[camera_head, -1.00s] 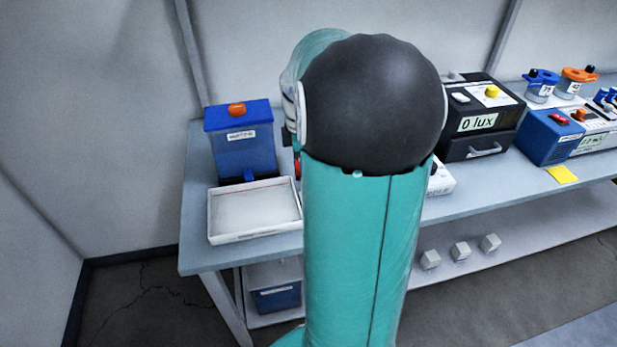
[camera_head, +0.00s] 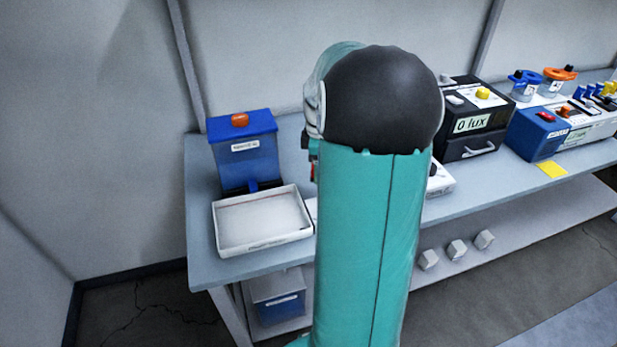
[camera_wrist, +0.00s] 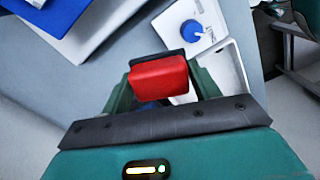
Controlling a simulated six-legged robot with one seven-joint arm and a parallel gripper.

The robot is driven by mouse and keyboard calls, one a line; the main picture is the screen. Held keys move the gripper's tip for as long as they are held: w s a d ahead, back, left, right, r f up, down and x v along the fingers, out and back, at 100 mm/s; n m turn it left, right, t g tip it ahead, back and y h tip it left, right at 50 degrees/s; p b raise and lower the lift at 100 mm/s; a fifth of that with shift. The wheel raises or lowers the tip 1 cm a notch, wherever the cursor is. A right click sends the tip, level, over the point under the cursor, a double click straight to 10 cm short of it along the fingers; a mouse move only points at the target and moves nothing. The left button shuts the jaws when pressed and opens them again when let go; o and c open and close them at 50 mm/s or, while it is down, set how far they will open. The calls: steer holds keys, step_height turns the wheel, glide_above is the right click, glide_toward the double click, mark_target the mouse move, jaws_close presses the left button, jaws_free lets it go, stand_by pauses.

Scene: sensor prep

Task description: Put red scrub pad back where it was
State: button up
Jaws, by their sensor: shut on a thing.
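The red scrub pad (camera_wrist: 158,76) is a red block with a dark backing strip behind it. It is between the fingers of my gripper (camera_wrist: 160,82) in the wrist view, and the gripper is shut on it. The pad looks held above the grey bench top; the exact height is hard to tell. In the head view my own arm hides most of the gripper and pad.
A shallow white tray (camera_head: 262,222) stands at the bench's left end, before a blue bin (camera_head: 246,150) with an orange knob. In the wrist view, a white device with a blue knob (camera_wrist: 191,28) and a pale open compartment (camera_wrist: 224,72) lie close beyond the pad.

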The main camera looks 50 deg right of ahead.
glide_above(309, 185)
step_height(309, 185, down, 6)
steer(key=shift+s+f, duration=0.1)
steer(key=shift+f, duration=0.1)
steer(key=shift+w+f, duration=0.2)
steer(key=shift+f, duration=1.5)
steer(key=shift+f, duration=0.1)
steer(key=shift+f, duration=0.1)
steer(key=o, duration=0.9)
steer(key=shift+o, duration=0.2)
step_height(309, 185, up, 12)
steer(key=shift+r, duration=0.2)
